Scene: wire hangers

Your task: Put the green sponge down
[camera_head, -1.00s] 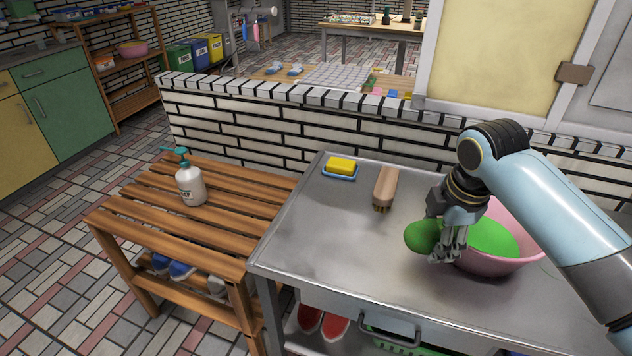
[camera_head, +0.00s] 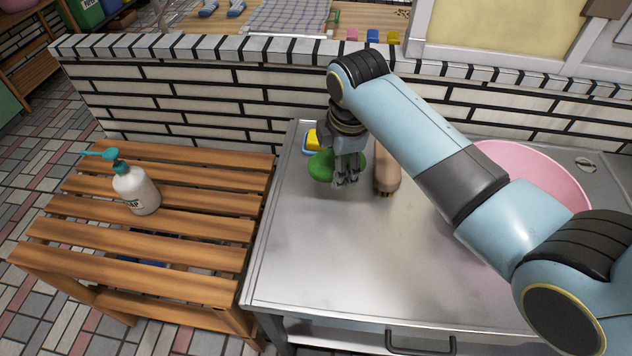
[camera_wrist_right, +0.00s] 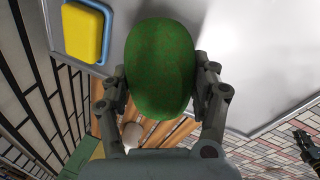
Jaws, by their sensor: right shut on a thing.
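The green sponge (camera_head: 321,166) is oval and held in my right gripper (camera_head: 346,181) over the back left part of the metal table (camera_head: 330,260). In the right wrist view the sponge (camera_wrist_right: 161,70) sits between the two fingers, which close on its sides. My right gripper (camera_wrist_right: 160,90) looks down past it. I cannot tell the exact gap between the sponge and the table.
A yellow sponge (camera_wrist_right: 84,32) in a blue dish lies close by, partly hidden in the head view. A brush (camera_head: 387,175) lies just right of the gripper. A pink bowl (camera_head: 545,165) stands at right. A soap bottle (camera_head: 136,188) stands on the wooden rack (camera_head: 180,225). The table's front is clear.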

